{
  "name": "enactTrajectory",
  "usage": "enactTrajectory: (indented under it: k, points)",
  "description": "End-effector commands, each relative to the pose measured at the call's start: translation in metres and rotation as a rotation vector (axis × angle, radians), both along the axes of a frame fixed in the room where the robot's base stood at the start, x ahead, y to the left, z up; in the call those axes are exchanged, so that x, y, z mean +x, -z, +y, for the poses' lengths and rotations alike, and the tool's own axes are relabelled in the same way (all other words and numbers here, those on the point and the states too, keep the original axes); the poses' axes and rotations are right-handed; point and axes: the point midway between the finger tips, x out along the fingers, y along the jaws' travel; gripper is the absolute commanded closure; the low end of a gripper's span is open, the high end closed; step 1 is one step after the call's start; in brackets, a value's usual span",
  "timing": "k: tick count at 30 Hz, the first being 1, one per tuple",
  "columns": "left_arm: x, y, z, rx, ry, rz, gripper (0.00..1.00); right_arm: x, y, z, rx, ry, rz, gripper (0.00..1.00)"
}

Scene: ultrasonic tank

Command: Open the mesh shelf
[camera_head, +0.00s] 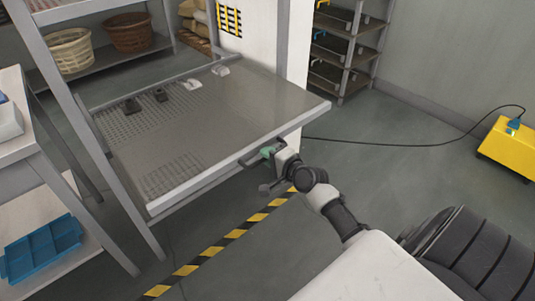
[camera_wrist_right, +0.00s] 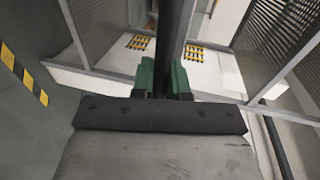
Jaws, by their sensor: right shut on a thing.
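The mesh shelf (camera_head: 235,100) is a wide grey panel with perforated patches and a pale metal rim. It lies level beside a grey metal frame in the head view; I cannot tell how far out it is. Its handle (camera_head: 254,155) is on the front edge. My right gripper (camera_head: 268,152), with green finger pads, is shut on the handle. In the right wrist view a dark bar (camera_wrist_right: 175,35), apparently the handle, runs between the green pads (camera_wrist_right: 165,78). My left gripper is not in view.
Two small black pieces (camera_head: 132,105) and clear pieces (camera_head: 192,85) lie on the shelf. A side table with a blue tray (camera_head: 42,248) stands at left. Striped floor tape (camera_head: 225,243) runs below the shelf. A yellow box (camera_head: 508,148) with a cable is at far right. Floor between is clear.

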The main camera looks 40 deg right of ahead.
Motion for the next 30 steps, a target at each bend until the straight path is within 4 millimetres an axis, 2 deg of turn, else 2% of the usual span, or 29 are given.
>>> enactTrajectory:
  k: [5, 6, 10, 11, 18, 22, 26, 30]
  points:
    - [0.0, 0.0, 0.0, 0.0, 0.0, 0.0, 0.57, 0.0, 0.0, 0.0, 0.0, -0.001, 0.001, 1.0]
    - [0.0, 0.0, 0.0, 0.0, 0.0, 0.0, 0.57, 0.0, 0.0, 0.0, 0.0, -0.001, 0.001, 0.82]
    - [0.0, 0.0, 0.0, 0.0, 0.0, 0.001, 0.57, 0.0, 0.0, 0.0, 0.0, -0.001, 0.001, 0.62]
    - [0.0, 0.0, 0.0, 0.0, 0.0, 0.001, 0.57, 0.0, 0.0, 0.0, 0.0, -0.001, 0.001, 0.6]
    - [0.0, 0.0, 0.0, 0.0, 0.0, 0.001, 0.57, 0.0, 0.0, 0.0, 0.0, 0.0, 0.001, 0.6]
    - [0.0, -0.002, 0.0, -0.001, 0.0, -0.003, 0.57, -0.007, -0.001, -0.001, 0.0, 0.0, 0.002, 0.6]
    - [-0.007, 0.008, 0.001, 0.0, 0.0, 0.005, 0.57, -0.027, -0.006, -0.002, -0.001, 0.0, 0.003, 0.6]
    - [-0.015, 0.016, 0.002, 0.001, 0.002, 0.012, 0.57, -0.055, -0.011, -0.004, -0.001, 0.0, 0.004, 0.6]
